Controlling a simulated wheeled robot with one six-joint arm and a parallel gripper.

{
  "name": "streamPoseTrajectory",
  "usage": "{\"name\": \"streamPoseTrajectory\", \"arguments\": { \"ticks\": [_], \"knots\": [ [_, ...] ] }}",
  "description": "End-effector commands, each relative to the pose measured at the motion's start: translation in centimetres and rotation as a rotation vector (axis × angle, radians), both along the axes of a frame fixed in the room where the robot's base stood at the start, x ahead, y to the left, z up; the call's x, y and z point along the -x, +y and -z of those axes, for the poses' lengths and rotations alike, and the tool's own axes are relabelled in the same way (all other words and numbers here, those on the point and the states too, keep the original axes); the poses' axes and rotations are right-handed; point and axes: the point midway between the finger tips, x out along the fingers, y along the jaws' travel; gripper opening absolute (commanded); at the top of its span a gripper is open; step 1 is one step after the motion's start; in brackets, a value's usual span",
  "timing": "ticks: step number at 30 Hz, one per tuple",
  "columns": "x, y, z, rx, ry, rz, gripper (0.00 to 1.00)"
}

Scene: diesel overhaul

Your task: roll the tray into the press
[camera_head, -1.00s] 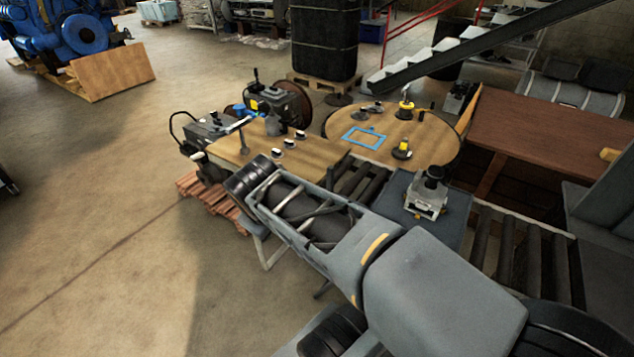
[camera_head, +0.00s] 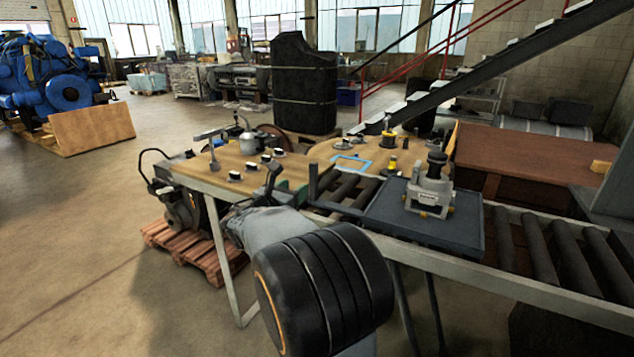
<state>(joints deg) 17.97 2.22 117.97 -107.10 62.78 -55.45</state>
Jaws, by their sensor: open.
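A dark blue-grey tray (camera_head: 385,207) lies flat on the roller conveyor (camera_head: 520,250), right of centre. A grey metal unit (camera_head: 430,192) with a dark top stands upright on it. My gripper (camera_head: 258,195) is open at the end of my arm, by the front right corner of the wooden worktop. It is left of the tray and apart from it. My own arm partly hides it, so its fingers are hard to make out. A grey housing (camera_head: 612,213), perhaps part of the press, is cut off at the right edge.
Bare rollers (camera_head: 565,250) run right from the tray towards the grey housing. More rollers (camera_head: 347,190) show left of it. The wooden worktop (camera_head: 215,180) and a round table (camera_head: 325,150) hold small parts. A brown table (camera_head: 540,155) stands behind the conveyor. Open floor lies left.

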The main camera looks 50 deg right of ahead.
Motion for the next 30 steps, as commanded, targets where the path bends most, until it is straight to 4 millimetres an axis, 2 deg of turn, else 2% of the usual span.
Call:
{"name": "streamPoseTrajectory", "arguments": {
  "ticks": [12,18,24,30],
  "knots": [
    [-1.8,-7.3,0.1,0.007,0.006,0.002,0.49],
    [-2.5,-10.4,0.1,0.005,0.005,0.000,0.49],
    [-3.0,-12.2,0.0,0.005,0.004,-0.001,0.49],
    [-3.2,-12.8,0.0,0.005,0.004,-0.001,0.49]
  ]
}}
